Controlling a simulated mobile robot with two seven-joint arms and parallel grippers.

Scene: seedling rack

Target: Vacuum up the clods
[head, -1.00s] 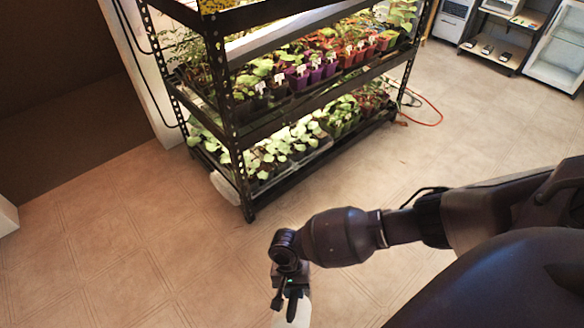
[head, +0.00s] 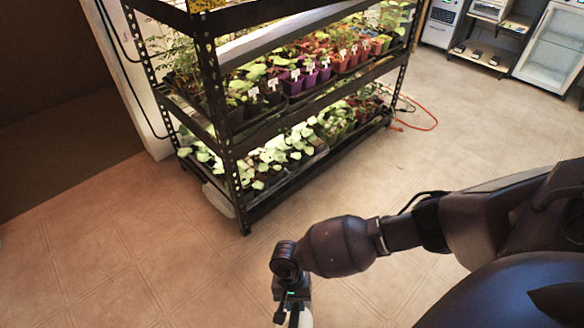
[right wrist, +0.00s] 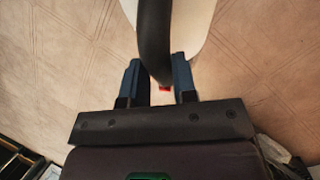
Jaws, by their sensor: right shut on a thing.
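My right gripper (right wrist: 158,85) is shut on the black handle of a handheld vacuum (right wrist: 154,40); its pale body shows beside and behind the handle in the right wrist view. A small red part shows at the handle's lower end, between the fingers. In the head view my right gripper (head: 292,312) hangs low at the bottom edge, over the floor, and only a small pale bit of the vacuum shows. The vacuum's nozzle is out of view. I can make out no clods on the floor in either view. My left gripper is not in view.
A black metal rack (head: 222,150) with several shelves of potted seedlings stands ahead. A red-orange cord (head: 425,118) lies on the floor by its far end. Cabinets and a glass-fronted unit (head: 550,45) stand at the back right. The tiled floor (head: 120,250) is clear at left.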

